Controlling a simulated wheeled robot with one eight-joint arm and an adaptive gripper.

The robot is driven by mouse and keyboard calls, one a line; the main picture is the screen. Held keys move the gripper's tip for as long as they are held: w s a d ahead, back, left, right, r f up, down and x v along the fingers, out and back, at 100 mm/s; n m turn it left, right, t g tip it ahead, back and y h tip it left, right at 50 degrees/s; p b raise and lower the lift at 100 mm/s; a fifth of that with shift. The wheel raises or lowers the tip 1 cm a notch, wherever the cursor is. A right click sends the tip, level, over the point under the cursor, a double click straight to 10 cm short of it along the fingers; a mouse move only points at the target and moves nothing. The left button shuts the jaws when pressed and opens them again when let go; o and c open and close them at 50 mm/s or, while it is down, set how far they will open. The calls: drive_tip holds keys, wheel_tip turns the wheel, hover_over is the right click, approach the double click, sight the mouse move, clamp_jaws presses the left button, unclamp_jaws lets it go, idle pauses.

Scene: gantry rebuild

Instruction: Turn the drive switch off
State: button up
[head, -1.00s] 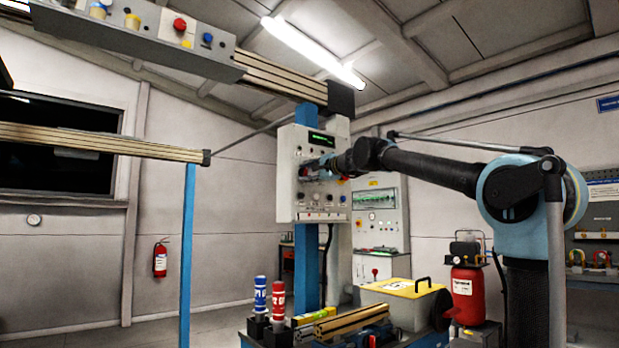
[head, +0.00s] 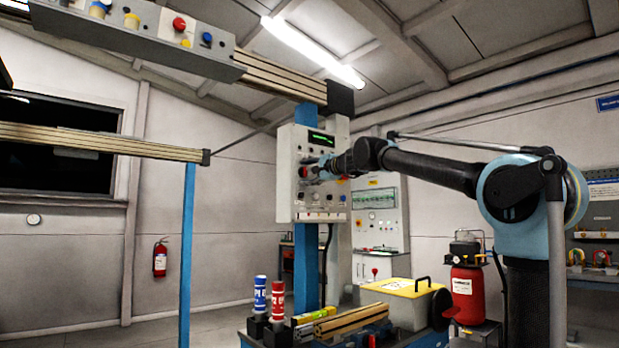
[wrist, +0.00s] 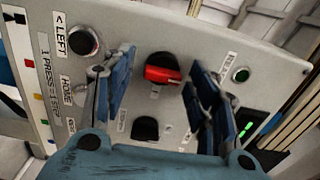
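The grey control panel (head: 286,196) is mounted on the blue post in the head view, with my gripper (head: 312,171) at its face. In the wrist view the panel (wrist: 200,42) fills most of the picture. A red-faced rotary switch (wrist: 163,73) on a dark round base sits between my gripper's fingers (wrist: 160,82). The fingers are open, one on each side of the switch, with visible gaps. The label near the switch is too small to read, so I cannot confirm that it is the drive switch.
A dark knob (wrist: 145,128) sits below the red switch. A yellow-lidded box (head: 400,288) stands on the bench below.

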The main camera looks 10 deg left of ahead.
drive_tip(key=shift+s+d, duration=0.1)
drive_tip(key=v, duration=1.1)
drive_tip(key=shift+s+d, duration=0.2)
drive_tip(key=shift+d, duration=0.1)
